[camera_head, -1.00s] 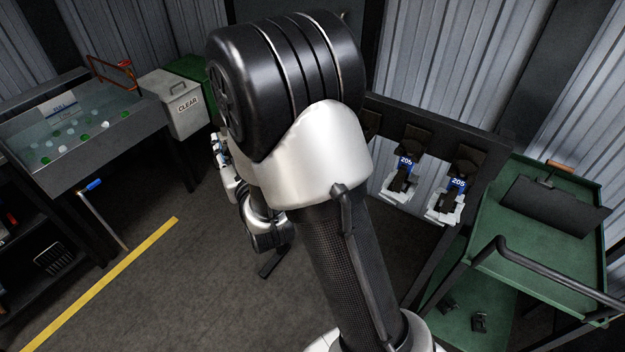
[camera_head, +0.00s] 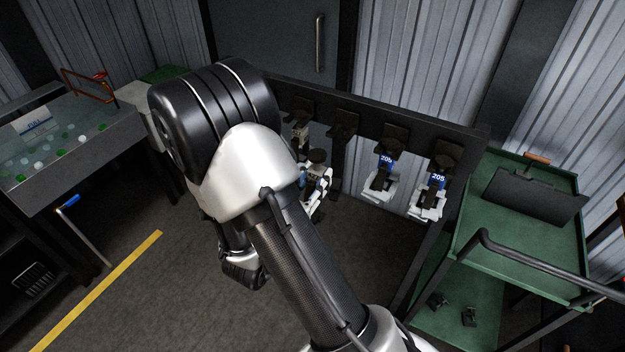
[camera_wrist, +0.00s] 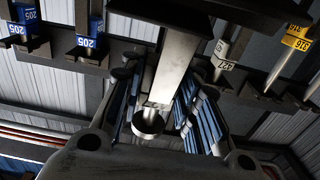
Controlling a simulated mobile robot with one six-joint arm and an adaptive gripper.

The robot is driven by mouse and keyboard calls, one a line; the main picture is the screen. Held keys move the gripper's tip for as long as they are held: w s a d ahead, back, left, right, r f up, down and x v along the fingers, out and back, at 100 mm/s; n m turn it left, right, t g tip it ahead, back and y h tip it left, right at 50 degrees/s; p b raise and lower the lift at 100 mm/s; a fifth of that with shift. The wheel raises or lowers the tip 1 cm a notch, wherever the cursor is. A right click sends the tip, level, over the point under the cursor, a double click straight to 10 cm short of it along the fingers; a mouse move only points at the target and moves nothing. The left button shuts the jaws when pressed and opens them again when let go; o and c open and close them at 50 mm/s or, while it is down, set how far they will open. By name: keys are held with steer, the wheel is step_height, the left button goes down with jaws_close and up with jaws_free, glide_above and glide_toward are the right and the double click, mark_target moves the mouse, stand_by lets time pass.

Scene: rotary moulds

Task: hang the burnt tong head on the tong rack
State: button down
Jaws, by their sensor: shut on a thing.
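The tong rack (camera_head: 368,124) is a dark frame with brackets along its top beam. My gripper (camera_head: 318,186) is in front of the rack's left part, partly hidden by my arm. In the wrist view its blue-padded fingers are shut on the burnt tong head (camera_wrist: 172,72), seen as a silvery bar with a round end between them. Burn marks cannot be made out. The bracket right of my gripper looks empty.
A green cart (camera_head: 530,235) with a dark panel stands right of the rack. A water tank (camera_head: 75,150) is at left. In the wrist view, tagged items hang on both sides, including a yellow tag (camera_wrist: 297,40). Floor by the yellow line is clear.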

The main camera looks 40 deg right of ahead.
steer(key=shift+p+x, duration=0.4)
steer(key=shift+x, duration=2.8)
steer(key=b+x, duration=0.1)
steer(key=x, duration=0.6)
steer(key=shift+f+b, duration=0.4)
steer(key=shift+b, duration=0.25)
steer(key=c, duration=1.1)
jaws_free()
steer(key=shift+a+f, duration=0.15)
steer(key=v, duration=1.2)
